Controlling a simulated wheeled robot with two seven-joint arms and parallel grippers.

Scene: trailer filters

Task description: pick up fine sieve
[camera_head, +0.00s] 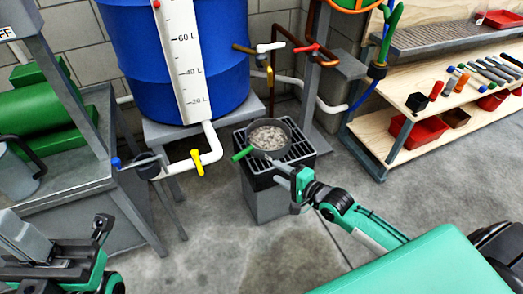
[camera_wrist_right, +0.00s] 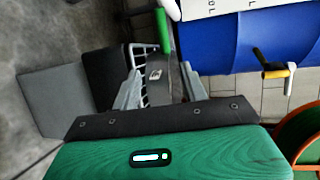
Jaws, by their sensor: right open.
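The sieve (camera_head: 268,139) is a round dark pan with a green handle (camera_head: 242,153). It holds grey-brown gravelly matter and sits on a black grate (camera_head: 300,150) over a grey stand. My right gripper (camera_head: 280,165) is at the sieve's near side, with its fingers open. In the right wrist view, the sieve's dark wall (camera_wrist_right: 160,78) shows between the two fingers of my right gripper (camera_wrist_right: 160,88), and its green handle (camera_wrist_right: 163,32) points up; contact is unclear. My left gripper (camera_head: 100,230) is at the lower left, away from the sieve; its jaw state is unclear.
A blue barrel (camera_head: 180,60) with a litre scale stands behind left, with a white pipe and yellow valve (camera_head: 198,162) near the stand. A workbench (camera_head: 70,125) is at left. A wooden shelf (camera_head: 430,75) with tools and red bins is at right. Floor is clear around the stand.

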